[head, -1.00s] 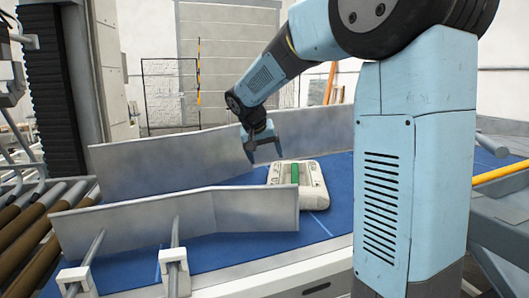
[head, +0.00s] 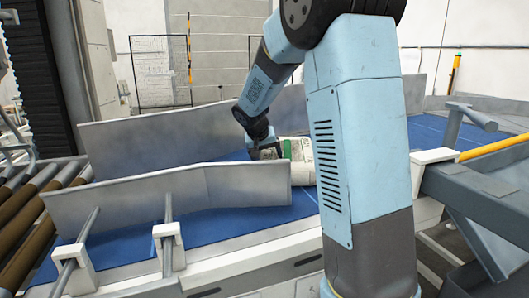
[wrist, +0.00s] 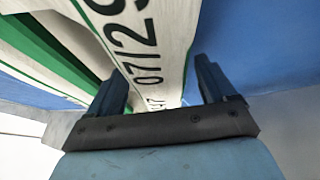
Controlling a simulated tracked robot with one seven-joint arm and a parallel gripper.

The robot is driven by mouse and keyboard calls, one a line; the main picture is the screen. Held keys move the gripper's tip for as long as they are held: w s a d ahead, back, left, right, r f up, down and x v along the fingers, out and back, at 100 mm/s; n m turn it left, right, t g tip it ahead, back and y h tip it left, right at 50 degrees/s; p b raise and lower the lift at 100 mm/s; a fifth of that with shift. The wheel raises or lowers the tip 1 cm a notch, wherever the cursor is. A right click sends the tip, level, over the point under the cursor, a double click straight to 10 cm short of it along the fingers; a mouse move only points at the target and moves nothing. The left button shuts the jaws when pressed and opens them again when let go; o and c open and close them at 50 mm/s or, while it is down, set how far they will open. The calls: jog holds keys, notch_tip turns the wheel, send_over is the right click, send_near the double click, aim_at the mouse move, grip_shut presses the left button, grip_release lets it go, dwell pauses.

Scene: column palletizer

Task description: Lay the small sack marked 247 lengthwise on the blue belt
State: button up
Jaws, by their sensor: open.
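The white sack (head: 301,152) with a green band lies on the blue belt (head: 307,198), partly hidden by the front guide plate and my arm. In the wrist view the sack (wrist: 150,60) shows green stripes and black print, with "07/29" and a partly hidden number ending in 47. My gripper (head: 262,151) is low at the sack's left end. In the wrist view my gripper (wrist: 160,70) is open, with one finger on each side of a printed part of the sack. I cannot tell whether the fingers touch it.
A grey back guide plate (head: 190,120) and a front guide plate (head: 170,198) border the belt. Brown rollers (head: 35,210) stand at the left. A grey frame with a yellow bar (head: 495,146) is at the right. Bare belt shows right of my arm.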

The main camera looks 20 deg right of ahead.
aim_at(297, 155)
grip_shut()
jog(key=shift+c, duration=1.6)
grip_release()
jog(key=c, duration=0.8)
jog(key=shift+d+r, duration=0.15)
jog(key=shift+d, duration=2.5)
jog(key=shift+d+r, duration=0.15)
jog(key=shift+d, duration=2.5)
jog(key=m+g+h, duration=0.1)
jog(key=m, duration=0.1)
jog(key=shift+a+m, duration=0.15)
jog(key=shift+m, duration=0.25)
jog(key=m+g, duration=0.1)
jog(key=m, duration=0.2)
jog(key=shift+g+h, duration=0.3)
